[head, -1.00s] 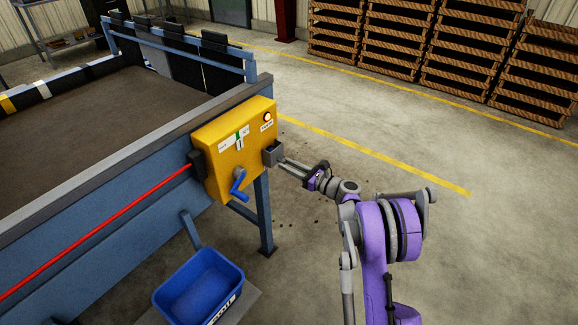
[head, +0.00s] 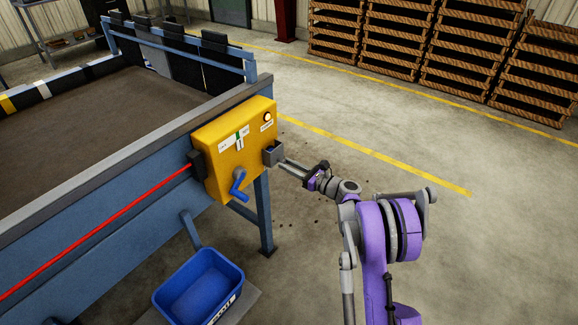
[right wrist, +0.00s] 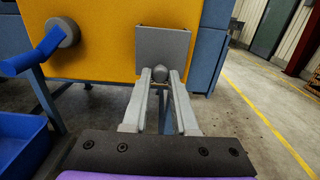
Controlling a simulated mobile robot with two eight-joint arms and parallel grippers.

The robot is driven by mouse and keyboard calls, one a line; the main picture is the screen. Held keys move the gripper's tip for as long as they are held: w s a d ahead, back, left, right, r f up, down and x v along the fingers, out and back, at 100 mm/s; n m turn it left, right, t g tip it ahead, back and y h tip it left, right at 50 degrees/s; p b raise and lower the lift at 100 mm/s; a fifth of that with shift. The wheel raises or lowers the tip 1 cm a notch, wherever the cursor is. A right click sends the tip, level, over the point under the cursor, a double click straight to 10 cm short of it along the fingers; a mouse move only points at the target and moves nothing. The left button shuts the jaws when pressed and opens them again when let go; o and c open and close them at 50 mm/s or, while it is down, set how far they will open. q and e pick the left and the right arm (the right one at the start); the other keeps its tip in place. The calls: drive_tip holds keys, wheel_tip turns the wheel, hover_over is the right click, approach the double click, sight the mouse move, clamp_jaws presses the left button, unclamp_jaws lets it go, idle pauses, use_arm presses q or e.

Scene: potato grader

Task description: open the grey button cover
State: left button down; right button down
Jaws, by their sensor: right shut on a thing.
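The grey button cover (head: 273,154) is on the lower right of the yellow control box (head: 232,148). In the right wrist view the cover (right wrist: 180,42) is a flat grey plate with a round grey knob (right wrist: 160,73) at its lower middle. My right gripper (head: 284,162) reaches in from the right. In the right wrist view its two fingers (right wrist: 160,78) are shut on the knob, one at each side. The buttons behind the cover are hidden. My left gripper is not in view.
A red rod (head: 100,230) runs along the blue machine frame. A blue crate (head: 198,285) stands below. Clear floor lies to the right, with stacked wooden crates (head: 440,50) behind.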

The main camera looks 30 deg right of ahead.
drive_tip(key=shift+s+r, duration=0.1)
idle(0.3)
